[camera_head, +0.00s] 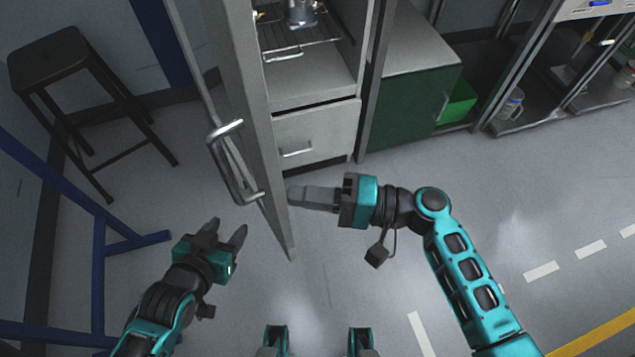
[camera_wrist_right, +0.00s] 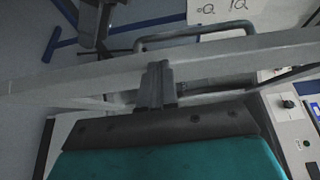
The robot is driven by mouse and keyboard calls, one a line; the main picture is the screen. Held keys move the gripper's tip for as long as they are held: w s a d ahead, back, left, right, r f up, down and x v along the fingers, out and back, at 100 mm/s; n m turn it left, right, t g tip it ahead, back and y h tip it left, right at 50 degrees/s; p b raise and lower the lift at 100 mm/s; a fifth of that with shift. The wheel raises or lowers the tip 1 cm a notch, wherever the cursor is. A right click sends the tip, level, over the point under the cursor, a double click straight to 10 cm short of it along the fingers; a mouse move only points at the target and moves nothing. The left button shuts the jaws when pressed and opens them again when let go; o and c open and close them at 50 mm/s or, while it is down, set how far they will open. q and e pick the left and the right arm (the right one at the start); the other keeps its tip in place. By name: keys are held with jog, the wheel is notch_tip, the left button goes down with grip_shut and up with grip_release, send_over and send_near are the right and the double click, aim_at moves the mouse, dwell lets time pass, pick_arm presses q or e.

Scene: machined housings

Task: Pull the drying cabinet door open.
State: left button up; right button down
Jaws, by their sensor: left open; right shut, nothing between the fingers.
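The drying cabinet door (camera_head: 245,80) stands wide open, swung out to the left of the cabinet, with a metal bar handle (camera_head: 228,170) on its outer face. The door edge and the handle (camera_wrist_right: 195,33) also show in the right wrist view. My right gripper (camera_head: 292,195) is shut and empty, on the inner side of the door, its fingertips at or very near the door edge; contact is unclear. My left gripper (camera_head: 228,231) is open and empty, below the handle and left of the door. The cabinet inside shows a wire shelf (camera_head: 300,38) with a metal vessel (camera_head: 301,12).
A drawer unit (camera_head: 318,135) forms the cabinet's lower part. A green cabinet (camera_head: 405,105) stands to its right, then shelving with a mug (camera_head: 511,104). A dark stool (camera_head: 75,75) and a blue frame (camera_head: 98,265) are at left. The floor at right is clear.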

jog(key=shift+s+a, duration=0.35)
jog(key=shift+a, duration=0.1)
pick_arm(q)
jog(key=shift+w+r, duration=0.1)
jog(key=shift+r, duration=0.05)
